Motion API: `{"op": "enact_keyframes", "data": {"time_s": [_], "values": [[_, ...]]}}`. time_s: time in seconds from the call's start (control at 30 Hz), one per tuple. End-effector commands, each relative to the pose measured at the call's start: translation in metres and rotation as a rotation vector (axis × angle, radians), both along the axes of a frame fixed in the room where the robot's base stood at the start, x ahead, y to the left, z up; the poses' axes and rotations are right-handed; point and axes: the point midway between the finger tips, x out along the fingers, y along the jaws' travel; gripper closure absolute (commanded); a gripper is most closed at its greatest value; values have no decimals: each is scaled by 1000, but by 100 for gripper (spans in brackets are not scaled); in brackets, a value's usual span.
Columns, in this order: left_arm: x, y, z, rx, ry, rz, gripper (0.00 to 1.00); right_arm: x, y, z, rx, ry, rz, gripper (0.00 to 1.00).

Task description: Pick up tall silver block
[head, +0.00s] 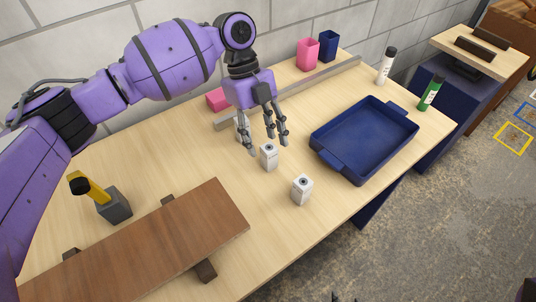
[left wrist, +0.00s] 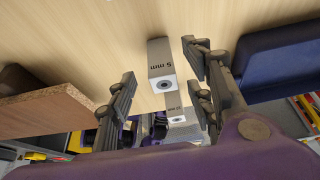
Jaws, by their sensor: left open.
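My left gripper (head: 266,146) points down, open and empty. In the left wrist view a block marked "5 mm" (left wrist: 161,62) shows between the open fingers (left wrist: 159,62), with another block (left wrist: 176,108) below it in the picture. Small dark tips at the head view's bottom edge may be my right gripper.
A blue tray (head: 330,161) is to the right. A brown board (head: 150,250) lies on dark supports at front left, beside a grey block with a yellow-handled tool (head: 115,207). Pink (head: 307,54) and blue (head: 329,46) cups and a long rail (head: 320,75) are at the back.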

Motion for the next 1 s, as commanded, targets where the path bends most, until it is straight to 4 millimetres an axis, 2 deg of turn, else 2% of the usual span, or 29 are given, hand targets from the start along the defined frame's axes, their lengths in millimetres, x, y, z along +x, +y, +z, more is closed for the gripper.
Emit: {"op": "enact_keyframes", "data": {"time_s": [0.3, 0.6, 0.93, 1.0], "values": [[-16, -15, -36, 0, -1, 1, 52, 3, 2, 11, 4, -7, 3, 60], [-17, -16, -41, 0, 0, 1, 54, 4, 4, 10, 6, -6, 5, 60], [-17, -15, -41, 0, 0, 1, 97, 5, 4, 10, 8, -7, 5, 60], [-17, -15, -41, 0, 0, 1, 100, 5, 4, 11, 8, -8, 5, 60]]}}
